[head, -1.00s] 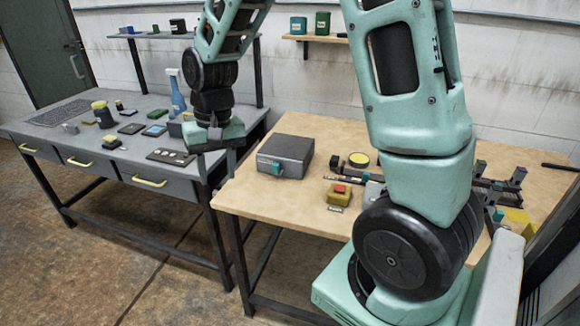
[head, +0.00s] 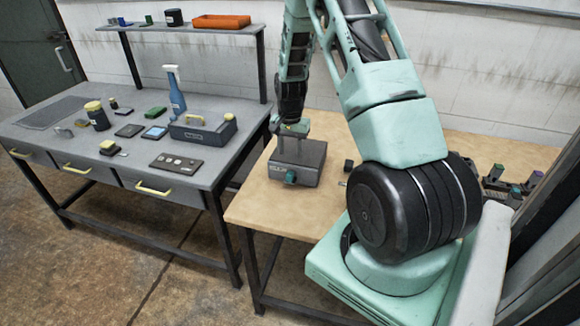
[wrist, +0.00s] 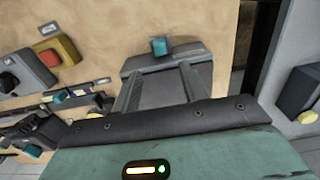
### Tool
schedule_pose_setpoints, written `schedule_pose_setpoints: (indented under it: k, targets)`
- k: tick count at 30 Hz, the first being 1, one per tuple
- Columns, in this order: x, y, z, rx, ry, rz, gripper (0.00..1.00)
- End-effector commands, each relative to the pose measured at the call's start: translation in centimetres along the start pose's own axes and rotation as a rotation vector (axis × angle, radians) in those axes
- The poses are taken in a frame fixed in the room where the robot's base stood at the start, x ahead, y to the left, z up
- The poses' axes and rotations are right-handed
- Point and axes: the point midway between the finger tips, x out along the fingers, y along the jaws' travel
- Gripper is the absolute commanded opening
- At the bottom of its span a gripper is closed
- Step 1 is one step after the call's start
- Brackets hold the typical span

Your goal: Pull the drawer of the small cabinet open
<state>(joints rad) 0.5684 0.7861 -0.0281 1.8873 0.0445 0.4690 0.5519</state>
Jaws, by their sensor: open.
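The small cabinet (head: 312,174) is a low dark grey box on the wooden table's left part. Its teal drawer handle (head: 290,177) is on the front face, and the drawer looks shut. The cabinet also shows in the wrist view (wrist: 200,72), with the handle (wrist: 159,47) beyond its front edge. My gripper (head: 299,150) is over the cabinet's top. In the wrist view, its two grey fingers (wrist: 160,72) are spread apart and point towards the handle, with nothing between them. I see no contact with the handle. The exact height above the cabinet is unclear.
The wooden table (head: 255,205) has bare room before and left of the cabinet. A yellow box with a red button (wrist: 58,50) and a grey box (wrist: 28,72) show in the wrist view. A grey workbench (head: 75,140) with a toolbox (head: 203,133) stands left, across a gap.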

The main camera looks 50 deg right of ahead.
Motion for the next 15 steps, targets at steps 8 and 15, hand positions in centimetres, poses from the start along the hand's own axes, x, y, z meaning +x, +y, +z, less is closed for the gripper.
schedule_pose_setpoints:
  k: [8,15]
  targets:
    - [5.0,0.0,0.1,-0.001,-0.003,0.002,0.44]
    - [7.8,-0.1,0.0,-0.001,-0.001,0.000,0.44]
